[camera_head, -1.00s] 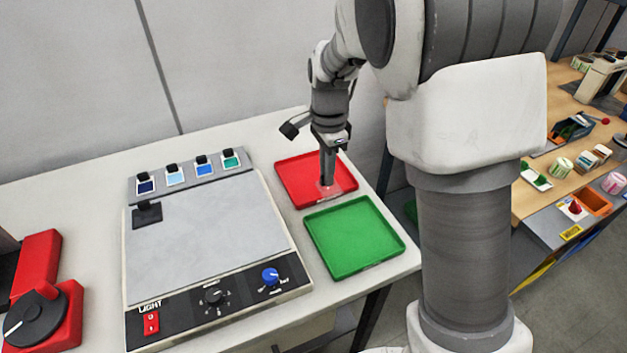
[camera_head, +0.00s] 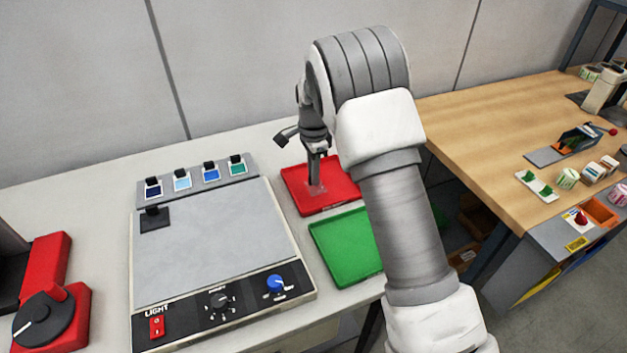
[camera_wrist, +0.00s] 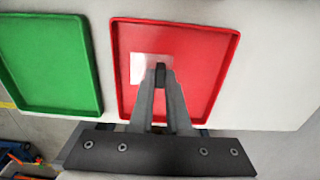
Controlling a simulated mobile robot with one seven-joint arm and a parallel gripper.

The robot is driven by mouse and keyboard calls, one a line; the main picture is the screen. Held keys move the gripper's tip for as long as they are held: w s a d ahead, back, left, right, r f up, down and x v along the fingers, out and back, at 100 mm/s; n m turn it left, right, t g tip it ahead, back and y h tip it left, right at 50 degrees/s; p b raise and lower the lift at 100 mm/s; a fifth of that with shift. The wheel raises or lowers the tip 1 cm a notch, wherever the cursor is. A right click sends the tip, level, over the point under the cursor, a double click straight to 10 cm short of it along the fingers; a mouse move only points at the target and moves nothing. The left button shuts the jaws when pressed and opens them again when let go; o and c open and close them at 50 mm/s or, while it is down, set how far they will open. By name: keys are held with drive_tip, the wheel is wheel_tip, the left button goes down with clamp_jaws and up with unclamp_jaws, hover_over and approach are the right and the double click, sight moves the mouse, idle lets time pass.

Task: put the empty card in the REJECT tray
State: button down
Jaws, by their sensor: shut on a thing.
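My gripper (camera_wrist: 160,75) points down over the red tray (camera_wrist: 228,60), its fingers close together and shut on a small pale, see-through-looking card (camera_wrist: 143,68). In the head view, my gripper (camera_head: 315,184) and the card (camera_head: 318,191) show within the rim of the red tray (camera_head: 345,195). The card is at or just above the tray floor; I cannot tell whether it touches. No REJECT lettering is legible on the tray.
A green tray (camera_head: 345,250) lies next to the red one, partly hidden by my arm. A light table (camera_head: 215,240) with knobs stands left, with several clipped colour cards (camera_head: 182,180) behind it. A red device (camera_head: 45,315) is at far left. A wooden bench (camera_head: 490,130) stands right.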

drive_tip(key=shift+f, duration=1.4)
drive_tip(key=shift+f, duration=0.15)
drive_tip(key=c, duration=0.9)
unclamp_jaws()
